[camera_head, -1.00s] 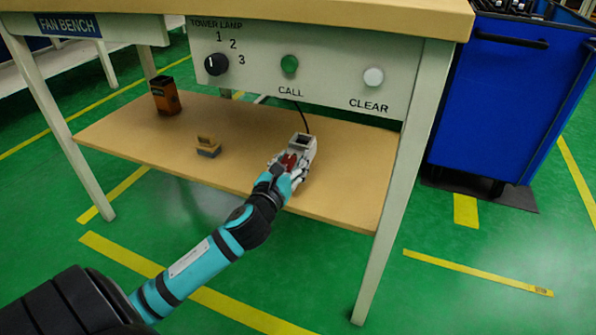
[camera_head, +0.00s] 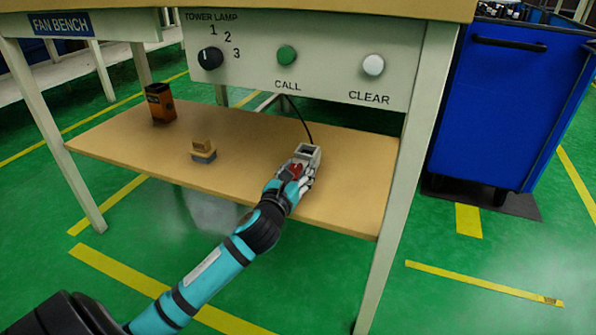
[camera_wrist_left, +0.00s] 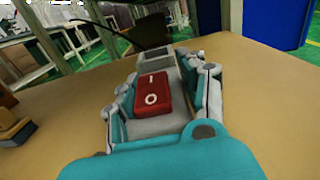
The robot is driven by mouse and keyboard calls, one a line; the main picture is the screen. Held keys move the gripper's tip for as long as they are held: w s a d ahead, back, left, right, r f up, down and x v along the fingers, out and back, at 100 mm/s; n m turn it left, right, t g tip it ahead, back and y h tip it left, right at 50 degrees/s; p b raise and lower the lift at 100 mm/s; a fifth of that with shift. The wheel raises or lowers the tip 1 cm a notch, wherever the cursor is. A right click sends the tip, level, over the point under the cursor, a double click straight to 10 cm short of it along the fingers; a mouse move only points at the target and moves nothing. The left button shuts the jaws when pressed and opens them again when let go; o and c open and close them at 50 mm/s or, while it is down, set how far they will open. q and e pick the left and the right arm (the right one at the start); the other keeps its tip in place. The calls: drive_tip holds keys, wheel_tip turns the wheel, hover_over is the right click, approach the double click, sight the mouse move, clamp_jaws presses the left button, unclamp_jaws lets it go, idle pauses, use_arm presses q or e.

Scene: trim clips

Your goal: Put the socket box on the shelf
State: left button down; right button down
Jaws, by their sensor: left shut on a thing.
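The socket box (camera_head: 307,153) is a grey-white box with a dark opening at its far end and a red rocker switch. My left gripper (camera_head: 294,173) is shut on it, with fingers along both sides, as the left wrist view also shows for the box (camera_wrist_left: 155,60). The box is over the right half of the tan lower shelf (camera_head: 260,135) of the bench. It is at or just above the surface; I cannot tell whether it touches. A dark cable (camera_head: 299,116) runs behind it. My right gripper is not in view.
An orange-black open container (camera_head: 160,103) and a small tan-and-grey block (camera_head: 203,150) stand on the shelf's left half. A control panel (camera_head: 330,80) hangs above. A bench leg (camera_head: 398,200) stands to the right, beside a blue cart (camera_head: 500,110).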

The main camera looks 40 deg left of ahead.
use_arm(q)
drive_tip(key=c, duration=0.7)
unclamp_jaws()
drive_tip(key=shift+f, duration=0.1)
